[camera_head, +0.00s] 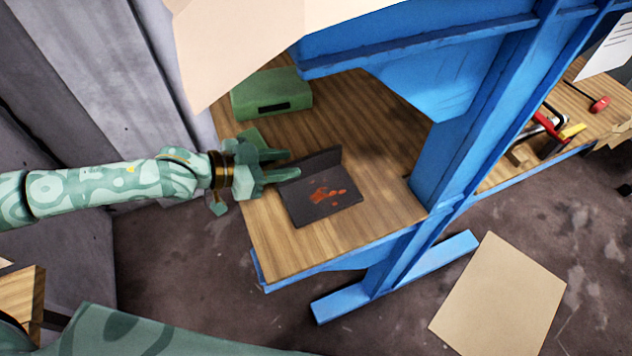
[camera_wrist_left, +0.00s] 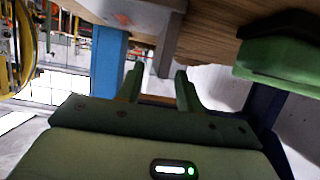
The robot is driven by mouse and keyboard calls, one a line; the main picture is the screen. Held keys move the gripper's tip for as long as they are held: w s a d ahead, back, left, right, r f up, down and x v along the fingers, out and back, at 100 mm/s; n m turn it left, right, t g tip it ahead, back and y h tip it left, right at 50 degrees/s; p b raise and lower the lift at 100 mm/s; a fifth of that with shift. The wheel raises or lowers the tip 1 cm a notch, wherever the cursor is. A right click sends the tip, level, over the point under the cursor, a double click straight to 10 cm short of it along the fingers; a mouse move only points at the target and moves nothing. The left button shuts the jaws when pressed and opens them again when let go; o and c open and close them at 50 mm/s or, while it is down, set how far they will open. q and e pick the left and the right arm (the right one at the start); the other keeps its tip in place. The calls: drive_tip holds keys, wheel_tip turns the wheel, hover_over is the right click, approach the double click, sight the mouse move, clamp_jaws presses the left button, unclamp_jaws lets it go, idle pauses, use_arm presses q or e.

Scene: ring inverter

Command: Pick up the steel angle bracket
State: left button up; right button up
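The steel angle bracket (camera_head: 322,198) is dark grey with orange rust-like patches. It rests on the wooden shelf, one plate flat and the other standing up along its far side. My left gripper (camera_head: 294,165) is at the bracket's left end, its fingers open and pointing right. In the left wrist view, the bracket's upright plate (camera_wrist_left: 170,45) lies just ahead of the gap between the parted fingertips (camera_wrist_left: 160,78). I cannot tell whether a finger touches it. My right gripper is not in view.
A green box (camera_head: 270,93) stands behind on the shelf (camera_head: 385,205); it also shows in the wrist view (camera_wrist_left: 280,62). A blue post (camera_head: 440,165) bounds the shelf's right side. Tools (camera_head: 545,130) lie farther right. A tan sheet (camera_head: 500,295) lies on the floor.

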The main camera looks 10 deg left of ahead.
sight(296, 160)
use_arm(q)
drive_tip(key=x, duration=0.4)
drive_tip(key=shift+f+b, duration=0.15)
drive_tip(key=shift+b, duration=0.25)
drive_tip(key=shift+c, duration=0.4)
clamp_jaws()
idle(0.5)
drive_tip(key=shift+w+r, duration=0.1)
drive_tip(key=shift+r, duration=0.25)
